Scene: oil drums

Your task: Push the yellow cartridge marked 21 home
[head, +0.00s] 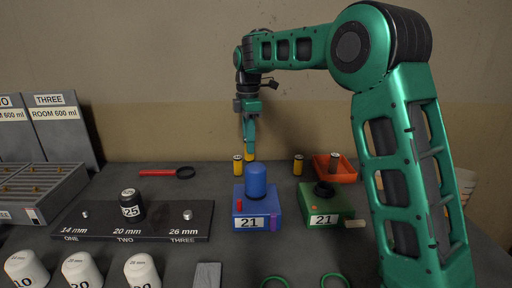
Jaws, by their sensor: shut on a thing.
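My gripper (250,143) points down above the back of the table, behind the blue block marked 21 (258,209). It is shut on a small yellow thing (250,155), which looks like a yellow cartridge; no number on it can be read. The blue block carries an upright blue cylinder (256,182). A green block marked 21 (324,205) with a dark round ring on top stands to its right. Two other yellow cartridges stand upright on the table, one just left of my gripper (238,167) and one to its right (298,165); their marks are too small to read.
An orange tray (347,174) holding a dark cylinder is at the back right. A red-handled magnifier (167,172) lies at the back left. White bottles (82,270) and green rings (275,282) are in front.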

